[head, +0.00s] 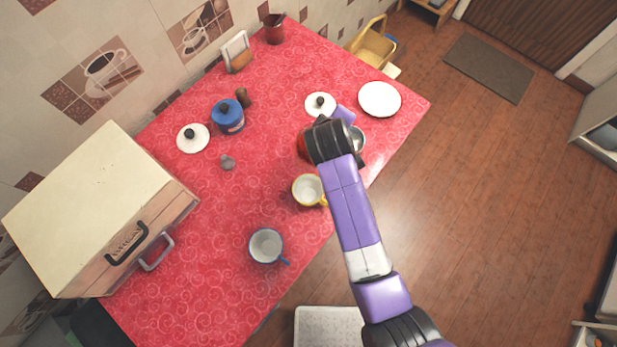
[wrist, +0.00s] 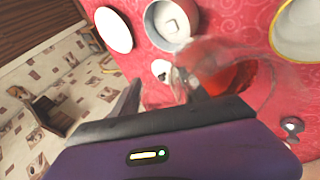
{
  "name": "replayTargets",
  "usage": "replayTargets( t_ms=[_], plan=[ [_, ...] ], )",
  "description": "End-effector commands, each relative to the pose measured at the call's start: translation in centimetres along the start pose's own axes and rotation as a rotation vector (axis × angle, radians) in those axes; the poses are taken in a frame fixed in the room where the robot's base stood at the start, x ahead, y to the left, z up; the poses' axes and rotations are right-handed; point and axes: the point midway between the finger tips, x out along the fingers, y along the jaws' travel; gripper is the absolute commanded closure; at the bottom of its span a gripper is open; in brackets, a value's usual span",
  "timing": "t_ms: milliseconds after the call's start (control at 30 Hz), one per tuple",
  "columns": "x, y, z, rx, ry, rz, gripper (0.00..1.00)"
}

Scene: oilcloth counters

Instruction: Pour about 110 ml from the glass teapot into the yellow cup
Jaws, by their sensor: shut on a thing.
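The glass teapot (head: 303,147) holds red liquid and is mostly hidden behind my gripper in the head view. In the wrist view its clear body (wrist: 225,75) shows with red liquid inside. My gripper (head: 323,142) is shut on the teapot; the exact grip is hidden. The yellow cup (head: 308,190) stands on the counter just below the teapot in the head view, pale inside, partly covered by my arm. A yellow-rimmed cup (wrist: 298,30) shows at the wrist view's top right. I cannot tell the teapot's exact tilt, and I see no stream.
A blue-rimmed cup (head: 266,245), a blue jar (head: 228,117), two white lids (head: 193,138) (head: 320,104) and a white plate (head: 380,98) lie on the red counter (head: 220,210). A grey pot (head: 357,140) is close right of my gripper. A large box (head: 100,200) fills the left.

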Motion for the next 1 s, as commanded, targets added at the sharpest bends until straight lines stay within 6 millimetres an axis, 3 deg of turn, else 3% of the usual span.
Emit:
replayTargets(
  t_ms=[267, 633, 1000],
  plan=[
    [-0.9, -0.2, 0.0, 0.000, 0.051, 0.102, 1.00],
    [-0.4, -1.3, 0.4, 0.005, 0.117, 0.237, 1.00],
    [-2.1, -0.7, 0.2, 0.009, 0.157, 0.325, 1.00]
  ],
)
